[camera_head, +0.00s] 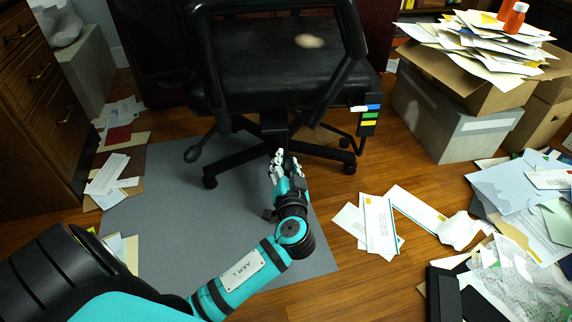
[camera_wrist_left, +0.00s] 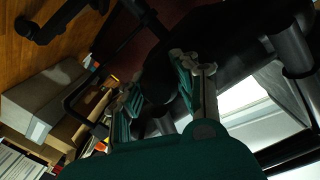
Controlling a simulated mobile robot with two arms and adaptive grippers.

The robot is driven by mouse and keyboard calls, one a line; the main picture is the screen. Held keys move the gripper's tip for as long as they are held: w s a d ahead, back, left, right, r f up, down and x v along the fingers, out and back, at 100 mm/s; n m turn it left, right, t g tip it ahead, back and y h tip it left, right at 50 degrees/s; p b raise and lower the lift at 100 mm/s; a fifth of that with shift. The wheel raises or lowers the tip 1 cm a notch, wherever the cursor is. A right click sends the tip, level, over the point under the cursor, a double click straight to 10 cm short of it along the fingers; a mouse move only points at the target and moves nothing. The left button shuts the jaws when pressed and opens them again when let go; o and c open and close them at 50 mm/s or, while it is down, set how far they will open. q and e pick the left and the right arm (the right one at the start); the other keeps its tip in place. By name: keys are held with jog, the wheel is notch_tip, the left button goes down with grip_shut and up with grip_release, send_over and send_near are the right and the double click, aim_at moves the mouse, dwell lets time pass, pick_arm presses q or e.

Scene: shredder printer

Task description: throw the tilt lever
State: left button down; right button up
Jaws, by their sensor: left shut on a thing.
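A black office chair (camera_head: 270,72) stands partly on the grey floor mat, its seat facing me. A black paddle on a thin rod (camera_head: 192,154) shows low at the chair's left; I cannot tell for certain whether it is the tilt lever. My left gripper (camera_head: 281,165) is low under the seat's front edge, in front of the centre column and right of that paddle. In the left wrist view, its fingers (camera_wrist_left: 158,84) are on either side of a dark rounded part of the chair, shut on it. The fingers and shadow hide most of that part. My right gripper is out of view.
A dark panel with coloured labels (camera_head: 369,119) hangs at the seat's right. Grey and cardboard boxes (camera_head: 450,110) piled with papers stand right. Loose envelopes (camera_head: 380,225) and papers lie on the wooden floor. A drawer cabinet (camera_head: 40,90) is left. Bare grey mat (camera_head: 170,225) lies left of my forearm.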

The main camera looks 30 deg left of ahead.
pick_arm(q)
jog(key=shift+f, duration=0.25)
jog(key=c, duration=0.9)
grip_release()
jog(key=shift+c, duration=0.2)
jog(key=v, duration=1.2)
jog(key=shift+r, duration=0.2)
